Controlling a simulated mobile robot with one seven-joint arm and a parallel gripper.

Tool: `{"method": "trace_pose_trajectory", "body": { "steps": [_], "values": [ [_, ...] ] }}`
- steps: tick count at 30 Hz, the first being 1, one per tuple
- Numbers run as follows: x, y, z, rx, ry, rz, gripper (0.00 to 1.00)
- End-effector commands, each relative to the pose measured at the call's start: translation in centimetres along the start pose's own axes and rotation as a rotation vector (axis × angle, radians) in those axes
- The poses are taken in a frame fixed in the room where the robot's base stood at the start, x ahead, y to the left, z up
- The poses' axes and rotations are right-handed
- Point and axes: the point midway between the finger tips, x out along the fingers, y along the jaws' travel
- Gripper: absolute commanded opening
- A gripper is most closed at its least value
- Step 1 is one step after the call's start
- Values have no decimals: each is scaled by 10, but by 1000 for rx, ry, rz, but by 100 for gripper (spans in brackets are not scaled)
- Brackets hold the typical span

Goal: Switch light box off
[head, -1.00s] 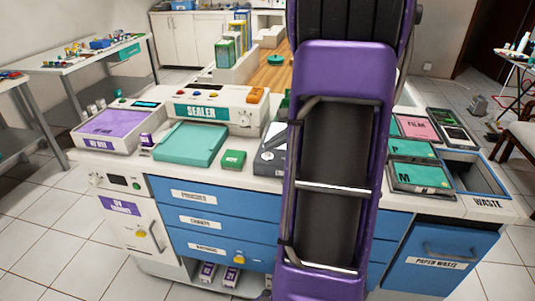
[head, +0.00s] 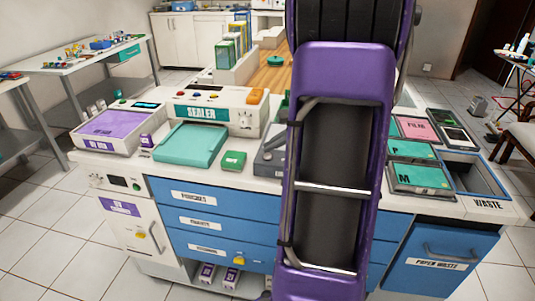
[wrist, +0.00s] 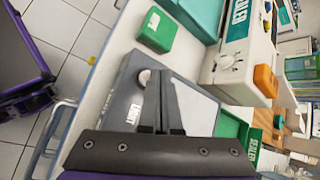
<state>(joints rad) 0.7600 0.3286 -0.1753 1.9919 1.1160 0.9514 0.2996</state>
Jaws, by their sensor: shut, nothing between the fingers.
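The light box (wrist: 192,105) is a grey slab with a pale panel in the wrist view. A round light knob (wrist: 145,77) and a white label sit on its grey border. The panel looks pale grey, with no clear glow. In the head view the box (head: 268,161) shows only in part, as my arm covers its right side. My gripper (wrist: 163,76) is shut and empty over the box, its dark fingertips just right of the knob in the wrist view. I cannot tell whether they touch the box. The head view hides my fingers.
A green box (head: 233,161), a teal tray (head: 190,145) and the sealer (head: 215,113) stand left of the light box. Right of my arm are teal trays (head: 418,177), a pink film tray (head: 417,130) and a waste bin (head: 478,178). Blue drawers (head: 205,221) front the counter.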

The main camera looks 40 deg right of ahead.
Motion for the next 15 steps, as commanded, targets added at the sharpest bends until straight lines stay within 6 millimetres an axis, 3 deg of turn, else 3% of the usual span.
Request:
{"method": "trace_pose_trajectory", "body": {
  "steps": [7,15],
  "values": [
    [-4,-3,3,0,0,0,0],
    [-22,-16,16,0,0,0,0]
  ]
}}
